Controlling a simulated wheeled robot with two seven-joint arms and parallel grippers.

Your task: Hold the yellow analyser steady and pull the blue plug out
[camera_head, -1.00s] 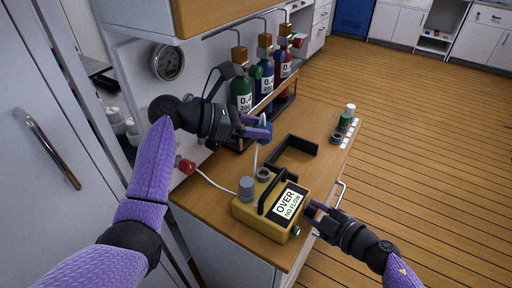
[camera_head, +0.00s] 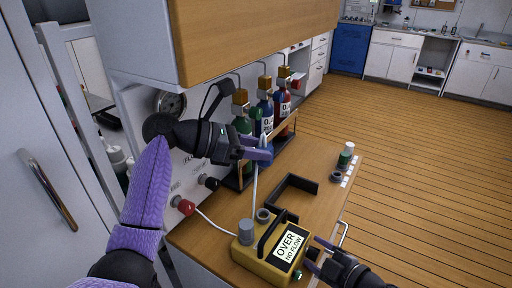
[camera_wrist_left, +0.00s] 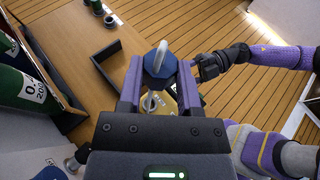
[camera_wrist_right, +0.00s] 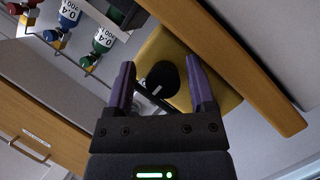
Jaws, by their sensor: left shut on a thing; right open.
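The yellow analyser (camera_head: 259,267), with an "OVER NO FLOW" label and a black handle, sits near the bench's front edge. My left gripper (camera_head: 262,152) is shut on the blue plug (camera_wrist_left: 160,64) and holds it in the air above and behind the analyser. A round socket (camera_head: 263,215) on the analyser shows empty below the plug. A white cable hangs down from the plug. My right gripper (camera_head: 314,254) is open at the analyser's right side. In the right wrist view, a dark round knob (camera_wrist_right: 162,79) on the analyser lies between its fingers; contact is unclear.
Green, blue and red gas bottles (camera_head: 264,113) stand in a rack behind the left gripper. A black bracket (camera_head: 294,183) lies on the bench (camera_head: 317,207). Small caps (camera_head: 345,160) stand at the right edge. A wooden-fronted cabinet (camera_head: 250,40) overhangs the left arm.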

